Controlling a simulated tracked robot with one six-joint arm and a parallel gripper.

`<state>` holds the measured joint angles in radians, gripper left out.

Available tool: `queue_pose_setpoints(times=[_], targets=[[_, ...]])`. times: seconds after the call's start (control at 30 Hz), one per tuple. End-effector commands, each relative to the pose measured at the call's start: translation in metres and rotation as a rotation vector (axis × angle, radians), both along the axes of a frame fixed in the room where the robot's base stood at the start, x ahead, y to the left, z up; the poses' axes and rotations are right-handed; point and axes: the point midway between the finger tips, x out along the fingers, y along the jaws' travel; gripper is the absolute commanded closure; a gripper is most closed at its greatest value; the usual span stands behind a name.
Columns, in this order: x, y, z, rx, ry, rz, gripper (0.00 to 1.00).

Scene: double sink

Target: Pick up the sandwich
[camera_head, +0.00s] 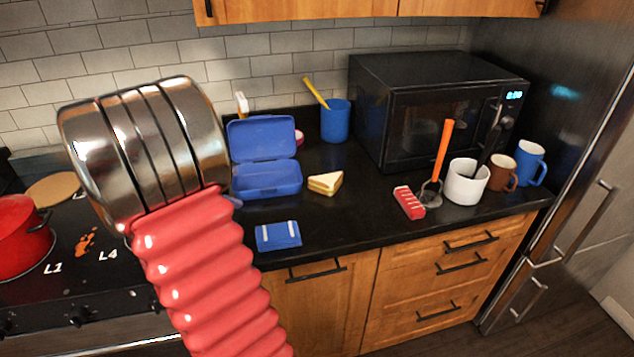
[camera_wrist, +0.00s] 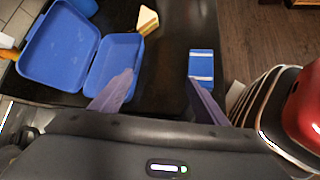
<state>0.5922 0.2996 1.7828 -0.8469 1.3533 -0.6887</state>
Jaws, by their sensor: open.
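The sandwich (camera_head: 325,183) is a triangular half with pale bread and a yellow filling. It lies on the dark counter just right of the open blue lunchbox (camera_head: 266,178). In the wrist view the sandwich (camera_wrist: 147,20) is at the top, beyond the fingertips, beside the lunchbox (camera_wrist: 110,62). My gripper (camera_wrist: 160,88) is open and empty, its two purple fingers apart. One finger overlaps the lunchbox edge in that view, and the other is near a small blue striped item (camera_wrist: 201,66). In the head view my arm hides most of the gripper.
The blue striped item (camera_head: 278,235) lies near the counter's front edge. A blue cup (camera_head: 335,121) and black microwave (camera_head: 440,105) stand behind. A white container (camera_head: 467,183) and mugs (camera_head: 502,173) are to the right. A red pot (camera_head: 22,238) is on the stove at left.

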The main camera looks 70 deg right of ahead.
Motion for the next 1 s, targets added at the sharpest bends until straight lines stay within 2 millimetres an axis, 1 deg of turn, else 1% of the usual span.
queue_pose_setpoints(times=[0.03, 0.1, 0.3, 0.4, 0.5, 0.63, 1.0], targets=[[-0.006, -0.016, -0.006, 0.002, 0.049, -0.006, 0.32], [-0.013, -0.037, -0.011, 0.003, 0.113, -0.007, 0.32], [-0.037, -0.092, -0.028, 0.016, 0.297, -0.015, 0.32], [-0.049, -0.115, -0.036, 0.026, 0.375, -0.020, 0.32], [-0.059, -0.130, -0.041, 0.035, 0.431, -0.025, 0.32], [-0.065, -0.140, -0.044, 0.040, 0.465, -0.027, 0.32], [-0.066, -0.141, -0.045, 0.041, 0.468, -0.027, 0.32]])
